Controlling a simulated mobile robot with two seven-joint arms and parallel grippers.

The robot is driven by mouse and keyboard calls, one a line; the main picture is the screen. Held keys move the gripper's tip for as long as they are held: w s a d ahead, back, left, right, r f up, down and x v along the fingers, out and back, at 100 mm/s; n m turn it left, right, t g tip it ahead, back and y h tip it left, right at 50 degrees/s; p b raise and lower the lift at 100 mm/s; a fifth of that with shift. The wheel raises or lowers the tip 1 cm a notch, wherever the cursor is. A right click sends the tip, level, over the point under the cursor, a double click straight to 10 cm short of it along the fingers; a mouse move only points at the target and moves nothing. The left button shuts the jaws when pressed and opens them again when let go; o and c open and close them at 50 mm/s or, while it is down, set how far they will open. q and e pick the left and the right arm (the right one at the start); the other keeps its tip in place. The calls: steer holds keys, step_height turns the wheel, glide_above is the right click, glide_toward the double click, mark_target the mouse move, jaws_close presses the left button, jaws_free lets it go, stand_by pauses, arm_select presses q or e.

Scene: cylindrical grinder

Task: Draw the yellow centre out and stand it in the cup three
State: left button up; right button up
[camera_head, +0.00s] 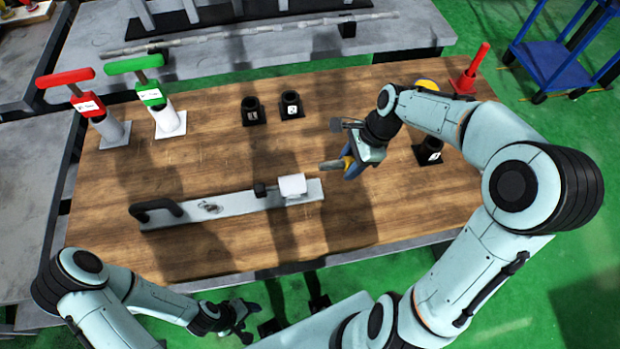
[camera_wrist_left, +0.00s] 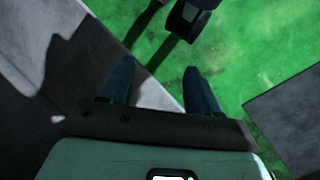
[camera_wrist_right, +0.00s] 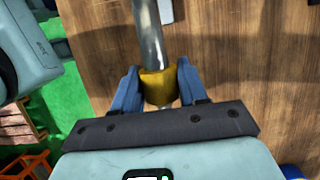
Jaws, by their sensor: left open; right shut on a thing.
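The yellow centre (camera_head: 347,162) is a metal rod with a yellow collar (camera_wrist_right: 159,87). My right gripper (camera_wrist_right: 157,80) is shut on the collar and holds the centre above the table, clear of the grey fixture (camera_head: 235,203) and its white block (camera_head: 292,187). The rod points left in the head view. Three black cups stand on the table: a left cup (camera_head: 253,110), a middle cup (camera_head: 291,104) and a right cup (camera_head: 429,151); their white labels are too small to read surely. My left gripper (camera_head: 240,315) is open and empty, below the table's front edge.
A red-handled tool (camera_head: 72,88) and a green-handled tool (camera_head: 150,93) stand at the left. A red upright piece (camera_head: 470,68) stands at the back right. A yellow round thing (camera_head: 427,84) is partly hidden behind my right arm. The front middle of the wooden table (camera_head: 230,245) is clear.

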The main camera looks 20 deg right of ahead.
steer(key=shift+s+d+f, duration=0.1)
steer(key=shift+s+f, duration=0.05)
steer(key=shift+f, duration=0.05)
steer(key=d+f+b, duration=0.1)
steer(key=s+d+f+n+h+b, duration=0.1)
steer(key=d, duration=0.1)
steer(key=d+f+n+g+h+b, duration=0.1)
steer(key=d+b, duration=0.1)
steer(key=shift+s+f, duration=0.2)
steer(key=d+h+b, duration=0.2)
steer(key=d, duration=0.2)
steer(key=d+n+h+b, duration=0.1)
steer(key=d+h+b, duration=0.1)
steer(key=d+h, duration=0.1)
steer(key=shift+s+d+r, duration=0.1)
steer(key=shift+s+d, duration=0.1)
steer(key=shift+d, duration=0.15)
arm_select(q)
step_height(320, 180, down, 18)
steer(key=w+a+t+b, duration=0.1)
steer(key=b, duration=0.8)
steer(key=shift+a+t+y+b, duration=0.2)
steer(key=shift+t+y+b, duration=0.1)
steer(key=shift+b, duration=0.1)
arm_select(e)
steer(key=d+r+m+g+h, duration=0.3)
steer(key=d+r+h, duration=0.8)
steer(key=d+r, duration=0.2)
steer(key=shift+w+d+r+g, duration=0.2)
steer(key=shift+w+d+g, duration=0.1)
